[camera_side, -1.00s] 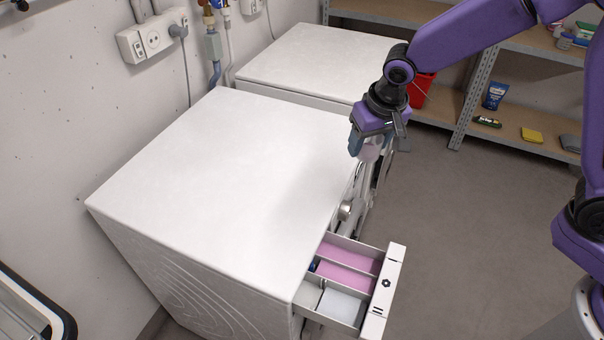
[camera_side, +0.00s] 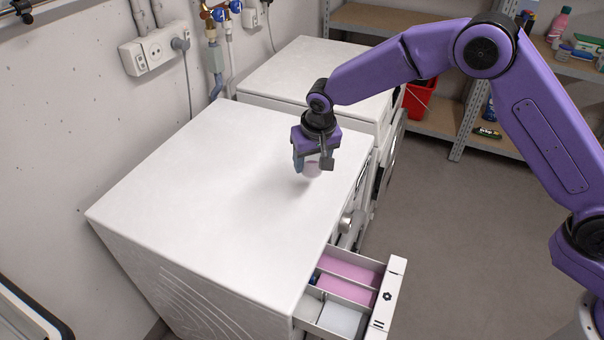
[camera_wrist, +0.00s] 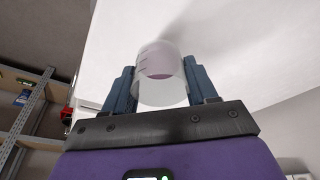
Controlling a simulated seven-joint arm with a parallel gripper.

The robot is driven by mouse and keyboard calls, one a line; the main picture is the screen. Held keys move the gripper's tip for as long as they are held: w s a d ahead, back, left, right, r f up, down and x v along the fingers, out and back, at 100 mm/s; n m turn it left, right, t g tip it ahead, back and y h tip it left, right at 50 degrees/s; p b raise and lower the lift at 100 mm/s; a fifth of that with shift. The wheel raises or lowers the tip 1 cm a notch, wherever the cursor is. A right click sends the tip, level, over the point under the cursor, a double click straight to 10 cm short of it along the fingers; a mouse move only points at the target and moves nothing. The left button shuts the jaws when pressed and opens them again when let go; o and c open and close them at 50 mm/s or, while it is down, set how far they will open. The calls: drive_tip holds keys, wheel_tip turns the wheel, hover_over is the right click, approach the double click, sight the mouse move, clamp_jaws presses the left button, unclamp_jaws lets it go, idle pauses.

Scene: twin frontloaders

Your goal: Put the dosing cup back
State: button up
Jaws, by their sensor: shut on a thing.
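The dosing cup (camera_side: 312,169) is a small translucent cup with a pinkish tint, held between the fingers of my gripper (camera_side: 313,165). In the wrist view the cup (camera_wrist: 160,76) sits between the two blue-grey fingers, with faint marks on its wall and pink inside. My gripper (camera_wrist: 161,84) is shut on it. The cup is over the white top of the front washing machine (camera_side: 215,190); I cannot tell whether it touches the top. The detergent drawer (camera_side: 393,295) is pulled out at the front, with pink in two compartments and a pale white fill in another.
The top of the front machine is bare. A second white machine (camera_side: 305,70) stands behind it. A round knob (camera_side: 350,222) sticks out near the open drawer. Shelves (camera_side: 440,118) with bottles and a red bucket (camera_side: 419,98) stand at the back right.

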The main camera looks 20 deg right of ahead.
sight(301, 183)
drive_tip(key=shift+w+a+f, duration=0.35)
drive_tip(key=shift+w+f, duration=0.3)
drive_tip(key=shift+f, duration=0.25)
drive_tip(key=shift+w+a+f, duration=0.3)
drive_tip(key=shift+w+f, duration=0.35)
drive_tip(key=shift+f, duration=1.7)
drive_tip(key=shift+f, duration=0.1)
drive_tip(key=o, duration=1)
drive_tip(key=v, duration=1.1)
drive_tip(key=shift+a, duration=0.1)
drive_tip(key=shift+s+r, duration=0.2)
drive_tip(key=shift+r, duration=0.4)
drive_tip(key=shift+s, duration=0.1)
